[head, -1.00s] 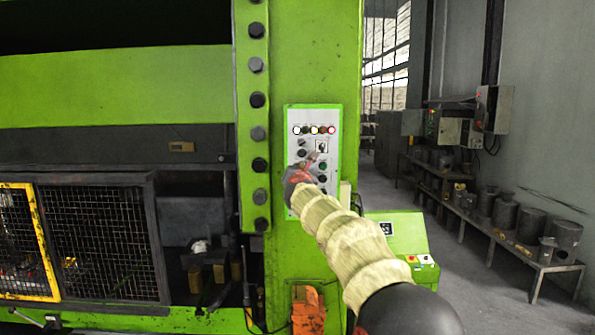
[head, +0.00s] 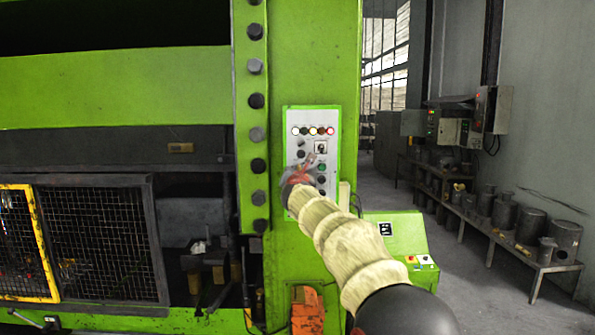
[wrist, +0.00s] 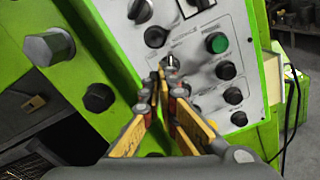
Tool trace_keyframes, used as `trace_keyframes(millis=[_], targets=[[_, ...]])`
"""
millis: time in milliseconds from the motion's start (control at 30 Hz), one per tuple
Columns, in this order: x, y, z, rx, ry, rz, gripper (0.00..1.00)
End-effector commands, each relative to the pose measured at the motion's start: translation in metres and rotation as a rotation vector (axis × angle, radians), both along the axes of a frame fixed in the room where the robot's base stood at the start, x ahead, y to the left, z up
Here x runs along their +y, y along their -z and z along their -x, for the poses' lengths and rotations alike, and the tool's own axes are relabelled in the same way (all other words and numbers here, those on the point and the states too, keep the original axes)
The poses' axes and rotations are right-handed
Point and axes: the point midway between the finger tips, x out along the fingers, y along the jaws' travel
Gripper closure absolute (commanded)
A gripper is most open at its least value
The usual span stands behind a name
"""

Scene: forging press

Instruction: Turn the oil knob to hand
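The control panel (head: 296,149) is a pale plate on the green press column, with several dark knobs, a green button and a row of lamps on top. I cannot read its labels, so I cannot tell which knob is the oil knob. My gripper (wrist: 162,77) has its yellow and dark fingertips close together at the panel's left middle. A small shiny metal switch or knob (wrist: 171,62) shows just beyond the tips. Whether the fingers touch it is unclear. In the head view my gripper (head: 297,176) hides the panel's lower left part.
Black knobs (wrist: 225,70) and a green button (wrist: 216,43) lie close to the right of my fingers. Large bolts (wrist: 48,46) stick out at the left. A green box (head: 405,240) stands right of the column. A bench (head: 500,236) with metal cylinders lines the wall.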

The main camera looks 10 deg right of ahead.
Motion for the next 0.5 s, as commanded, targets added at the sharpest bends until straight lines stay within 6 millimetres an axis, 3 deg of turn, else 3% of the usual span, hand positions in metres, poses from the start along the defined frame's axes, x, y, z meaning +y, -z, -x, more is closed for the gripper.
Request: trace_keyframes(millis=[267, 500], targets=[[0.01, -0.008, 0.001, -0.003, -0.002, 0.001, 1.0], [0.014, -0.007, 0.018, -0.005, -0.004, 0.0, 1.0]])
